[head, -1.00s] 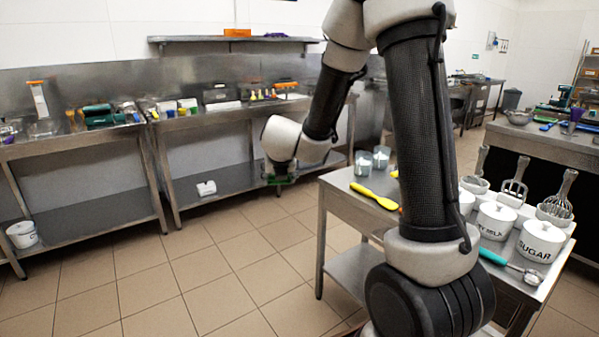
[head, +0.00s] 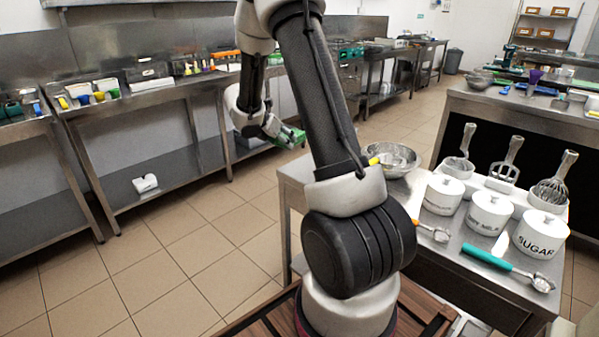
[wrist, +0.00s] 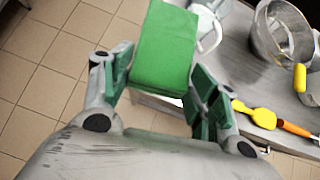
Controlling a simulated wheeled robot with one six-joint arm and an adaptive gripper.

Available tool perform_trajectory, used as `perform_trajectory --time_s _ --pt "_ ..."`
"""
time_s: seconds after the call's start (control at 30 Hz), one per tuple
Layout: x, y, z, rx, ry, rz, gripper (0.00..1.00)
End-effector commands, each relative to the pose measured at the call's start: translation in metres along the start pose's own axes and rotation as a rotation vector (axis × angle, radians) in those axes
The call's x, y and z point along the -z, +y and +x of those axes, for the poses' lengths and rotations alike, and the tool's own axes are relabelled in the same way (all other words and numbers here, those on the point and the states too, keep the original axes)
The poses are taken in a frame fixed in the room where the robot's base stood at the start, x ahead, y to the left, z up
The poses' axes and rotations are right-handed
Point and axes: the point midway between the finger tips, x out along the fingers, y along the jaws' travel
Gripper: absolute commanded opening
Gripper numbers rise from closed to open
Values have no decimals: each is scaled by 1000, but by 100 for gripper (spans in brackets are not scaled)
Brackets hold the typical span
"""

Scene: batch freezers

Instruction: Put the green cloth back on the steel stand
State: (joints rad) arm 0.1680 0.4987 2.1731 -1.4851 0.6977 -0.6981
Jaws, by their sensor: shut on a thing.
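My gripper (head: 276,130) is out past the left far corner of a steel stand (head: 296,176), which is a table-like unit beside my base. In the wrist view my gripper (wrist: 160,64) is shut on the green cloth (wrist: 166,45), which looks like a thick folded block between the green finger pads. The cloth is clear of the stand's top, with floor tiles to its left. In the head view the cloth is hard to tell from the green finger pads.
The stand holds a steel bowl (head: 392,158), white lidded canisters (head: 490,211), whisks, and a teal-handled scoop (head: 507,267). In the wrist view a yellow utensil (wrist: 262,117) lies near the stand's edge. Steel benches (head: 150,97) line the wall. Tiled floor (head: 185,260) is open at left.

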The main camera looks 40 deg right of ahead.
Motion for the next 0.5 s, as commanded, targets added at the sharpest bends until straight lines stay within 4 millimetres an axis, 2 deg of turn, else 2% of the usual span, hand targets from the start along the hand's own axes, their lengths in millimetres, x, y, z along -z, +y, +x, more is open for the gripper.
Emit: perform_trajectory --time_s 0.1,0.17,0.33,0.5 --pt "-2 -20 18 72 0 71 33" --pt "2 -25 26 90 1 87 33" --pt "26 -26 51 97 1 92 33" --pt "40 -25 65 94 0 94 33"
